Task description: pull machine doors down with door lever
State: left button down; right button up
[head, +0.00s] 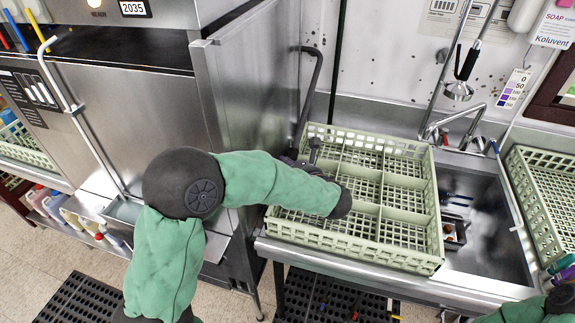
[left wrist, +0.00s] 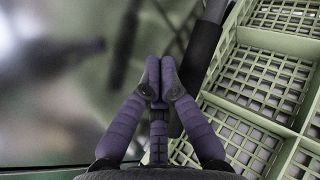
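The steel dish machine (head: 130,110) stands at the left in the head view, with a dark gap below its top housing. Its tall side panel (head: 262,75) faces the sink counter. The door lever (head: 313,85) is a dark bent bar beside this panel; a dark bar, likely the same lever (left wrist: 204,45), shows in the left wrist view.
A pale green rack (head: 433,225) lies on the steel counter, below my left forearm. A sink (head: 490,245) with a spray tap (head: 458,90) is to its right, then another rack (head: 545,200). Several bottles (head: 55,205) stand low at the left. My right arm enters at the bottom right.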

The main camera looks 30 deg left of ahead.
pick_arm(q)
jog(key=shift+r, duration=0.35)
jog(key=p+v, duration=0.4)
jog(key=v, duration=0.6)
jog(key=shift+f, duration=0.1)
dwell(0.7)
